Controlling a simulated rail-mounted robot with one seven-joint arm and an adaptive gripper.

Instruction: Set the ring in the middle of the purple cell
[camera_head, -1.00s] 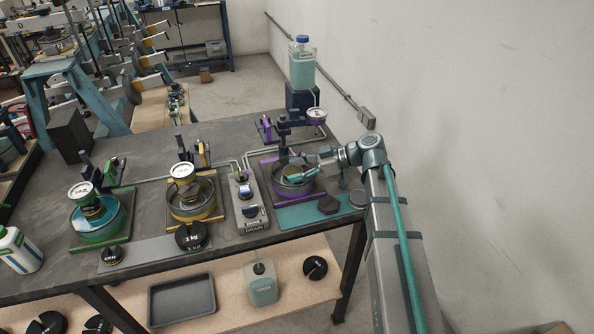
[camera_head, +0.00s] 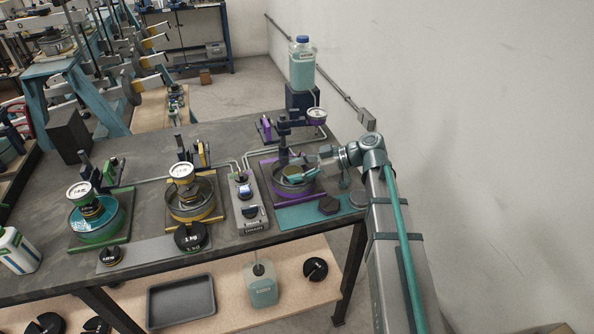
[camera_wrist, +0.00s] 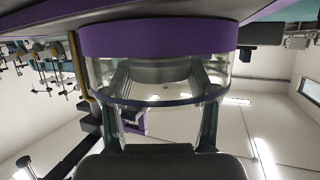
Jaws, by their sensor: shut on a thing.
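The purple cell (camera_head: 293,190) stands on its purple base at the right end of the bench, a clear round wall above a purple band. It also shows upside down in the wrist view, purple band (camera_wrist: 155,40) at the top. My gripper (camera_head: 305,174) reaches over it from the right. In the wrist view my gripper (camera_wrist: 163,88) has a finger on each side of a grey ring (camera_wrist: 157,73), seen through the clear wall, and is shut on it. In the head view the ring seems to be the olive-topped disc (camera_head: 292,174) at the cell's mouth; its underside is hidden.
A grey drain box (camera_head: 246,205) is left, then the yellow cell (camera_head: 194,208) and green cell (camera_head: 100,230).

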